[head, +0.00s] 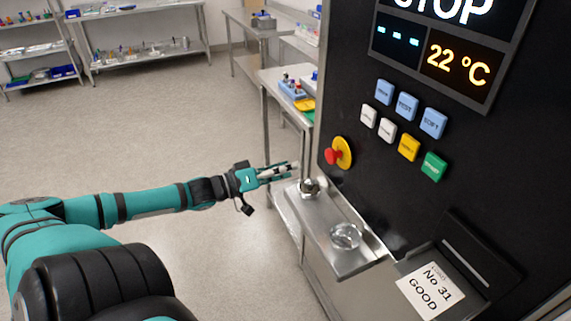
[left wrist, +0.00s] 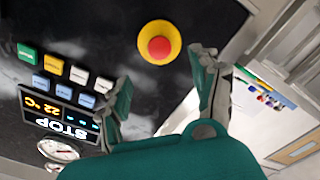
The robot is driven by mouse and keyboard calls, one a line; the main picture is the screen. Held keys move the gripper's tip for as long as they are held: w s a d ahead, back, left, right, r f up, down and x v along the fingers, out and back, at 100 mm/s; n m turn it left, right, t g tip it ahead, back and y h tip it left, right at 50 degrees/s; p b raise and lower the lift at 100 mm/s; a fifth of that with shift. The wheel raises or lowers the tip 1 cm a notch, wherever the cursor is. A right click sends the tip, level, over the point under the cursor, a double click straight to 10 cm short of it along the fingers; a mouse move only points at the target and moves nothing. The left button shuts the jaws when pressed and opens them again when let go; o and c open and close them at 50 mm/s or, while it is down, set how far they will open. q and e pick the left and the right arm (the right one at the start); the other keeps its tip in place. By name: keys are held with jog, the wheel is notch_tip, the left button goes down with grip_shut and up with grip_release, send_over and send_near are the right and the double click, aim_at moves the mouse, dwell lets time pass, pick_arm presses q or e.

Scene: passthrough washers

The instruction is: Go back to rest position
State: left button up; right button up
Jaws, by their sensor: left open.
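My left gripper (head: 282,171) reaches in from the left. It is level with the small steel ledge, near the round metal piece (head: 309,187) on its left end. In the left wrist view the two fingers (left wrist: 163,80) are spread apart with nothing between them. The red emergency stop button (head: 333,156) on its yellow base lies up and right of the gripper in the head view. In the left wrist view the red button (left wrist: 159,47) shows beyond the fingers, and no touch is seen. My right gripper is not in view.
The black washer panel (head: 400,190) stands close on the right with several buttons and a STOP display. A side table (head: 268,80) stands behind. The floor (head: 150,130) at left is open.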

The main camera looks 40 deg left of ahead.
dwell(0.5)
pick_arm(q)
jog(key=s+a+f+n+g+y, duration=0.1)
jog(key=s+a+f+y, duration=0.15)
jog(key=a+f, duration=0.4)
jog(key=s+a+f+g+y, duration=0.1)
jog(key=s+a+f+y, duration=0.2)
jog(key=f, duration=0.7)
jog(key=s+f+g+y, duration=0.15)
jog(key=s+f, duration=0.25)
jog(key=f, duration=0.4)
jog(key=s+f+m+g+y, duration=0.1)
jog(key=s+f+g, duration=0.1)
jog(key=s+f, duration=0.35)
jog(key=s+f+g+y, duration=0.1)
jog(key=s+f, duration=0.1)
jog(key=f, duration=0.7)
jog(key=s+d+f+m+g, duration=0.2)
jog(key=s+d+f+g, duration=0.2)
jog(key=s+d+f, duration=0.8)
jog(key=s+d+f+m+g+h, duration=0.1)
jog(key=s+d+f+m+g, duration=0.1)
jog(key=s+d+f, duration=0.2)
jog(key=s+d+f+m+g+h, duration=0.1)
jog(key=s+d+f+m+g, duration=0.2)
jog(key=s+d+f, duration=0.2)
jog(key=s+d, duration=0.3)
jog(key=d, duration=0.4)
jog(key=shift+s+d, duration=0.15)
jog(key=shift+d, duration=0.1)
